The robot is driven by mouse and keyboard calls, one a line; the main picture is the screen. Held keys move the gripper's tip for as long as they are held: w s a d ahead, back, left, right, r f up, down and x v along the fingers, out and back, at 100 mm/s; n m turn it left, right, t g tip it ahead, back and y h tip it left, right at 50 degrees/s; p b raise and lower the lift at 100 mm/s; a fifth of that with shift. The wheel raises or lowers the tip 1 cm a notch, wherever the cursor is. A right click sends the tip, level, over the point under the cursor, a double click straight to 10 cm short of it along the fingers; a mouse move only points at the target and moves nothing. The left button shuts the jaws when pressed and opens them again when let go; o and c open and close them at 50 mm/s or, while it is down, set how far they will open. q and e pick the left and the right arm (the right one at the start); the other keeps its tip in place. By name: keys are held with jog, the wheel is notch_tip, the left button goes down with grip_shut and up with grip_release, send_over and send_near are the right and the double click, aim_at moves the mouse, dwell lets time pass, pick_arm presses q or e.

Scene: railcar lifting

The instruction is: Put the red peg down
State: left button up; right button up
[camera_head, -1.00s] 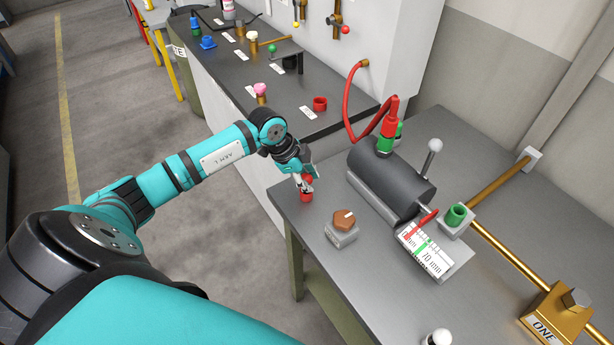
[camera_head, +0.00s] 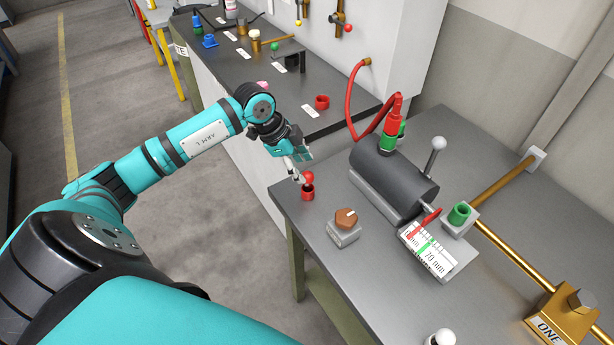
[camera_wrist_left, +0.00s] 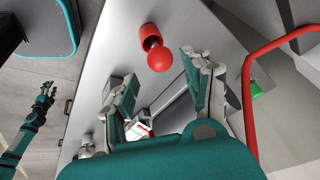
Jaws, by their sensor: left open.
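The red peg (camera_head: 308,177) has a round ball top and stands in a red cup-like holder (camera_head: 307,192) at the near left corner of the grey bench. My left gripper (camera_head: 298,180) is open beside the ball, just left of it. The peg's lower part is hidden in the holder (camera_wrist_left: 147,31). The left wrist view also shows my right gripper (camera_wrist_left: 45,95) far off at the left, too small to judge.
A grey block with a brown knob (camera_head: 345,222) stands right of the holder. Behind it are a dark cylinder (camera_head: 393,182), a scale plate (camera_head: 428,252) and a red hose (camera_head: 350,105). A second bench with a red cup (camera_head: 322,102) lies beyond. The bench's front middle is clear.

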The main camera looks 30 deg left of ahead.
pick_arm(q)
jog(key=b+v, duration=0.1)
jog(key=v, duration=0.5)
jog(key=shift+r, duration=0.2)
jog(key=shift+c, duration=0.4)
dwell(0.7)
